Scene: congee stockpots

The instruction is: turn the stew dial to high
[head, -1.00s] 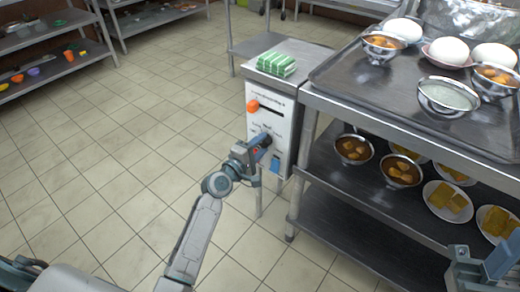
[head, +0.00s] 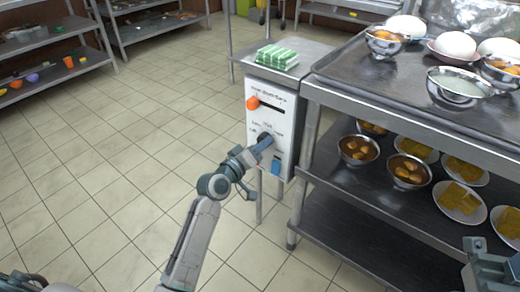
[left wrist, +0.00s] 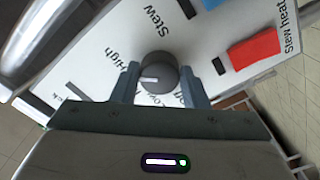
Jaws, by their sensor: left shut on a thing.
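The stew dial (left wrist: 158,75) is a dark grey round knob on a white control panel (left wrist: 95,62). Its white mark points left in the left wrist view, roughly towards the side where the word "High" is printed; I cannot tell if it lines up exactly. My left gripper (left wrist: 160,88) is shut on the dial, one finger on each side. In the head view my left gripper (head: 264,146) is at the front of the panel (head: 288,129) and partly covers the dial. My right gripper (head: 488,262) shows only partly at the lower right, and its jaws are unclear.
A red slider knob (left wrist: 254,47), marked "Stew heat", sits beside the dial; it looks orange in the head view (head: 253,103). A blue part (head: 276,167) is low on the panel. A steel cart (head: 330,97) with bowls and plates stands right. Tiled floor is clear left.

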